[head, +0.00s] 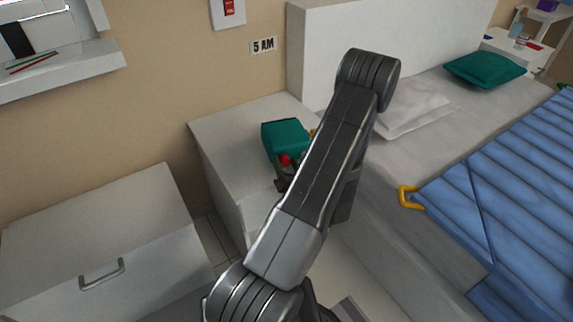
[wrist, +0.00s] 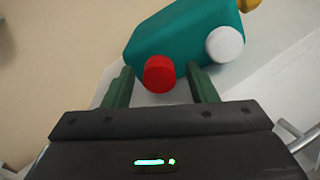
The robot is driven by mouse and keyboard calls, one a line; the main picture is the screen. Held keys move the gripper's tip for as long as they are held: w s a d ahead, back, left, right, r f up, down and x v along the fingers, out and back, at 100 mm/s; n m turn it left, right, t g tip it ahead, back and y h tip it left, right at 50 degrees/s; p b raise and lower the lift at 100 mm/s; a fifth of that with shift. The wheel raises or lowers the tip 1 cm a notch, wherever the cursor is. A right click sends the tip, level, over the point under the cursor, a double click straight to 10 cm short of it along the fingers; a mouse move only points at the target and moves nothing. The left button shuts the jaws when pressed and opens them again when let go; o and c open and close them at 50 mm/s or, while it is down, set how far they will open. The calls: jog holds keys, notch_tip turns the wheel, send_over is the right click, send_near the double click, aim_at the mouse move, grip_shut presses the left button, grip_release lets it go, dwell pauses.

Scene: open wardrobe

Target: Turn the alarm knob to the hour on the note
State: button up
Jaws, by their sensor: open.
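A yellow part (wrist: 249,5) sticks out at the clock's end. My gripper (wrist: 160,90) is open, with its two green fingers on either side of the red knob. I cannot tell whether they touch it. In the head view my arm hides part of the clock.
The nightstand top (head: 232,125) is clear left of the clock. A bed with a white headboard (head: 325,40), a pillow (head: 412,108) and a blue blanket (head: 520,180) lies to the right. A white chest (head: 100,235) with a handle stands at the left.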

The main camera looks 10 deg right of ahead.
jog(key=s+d, duration=0.1)
jog(key=s, duration=1.2)
jog(key=shift+s+d, duration=0.3)
jog(key=shift+s, duration=0.1)
jog(key=shift+w, duration=0.1)
jog(key=w, duration=0.4)
jog(key=w+a, duration=0.1)
jog(key=w, duration=0.8)
jog(key=shift+w+a, duration=0.3)
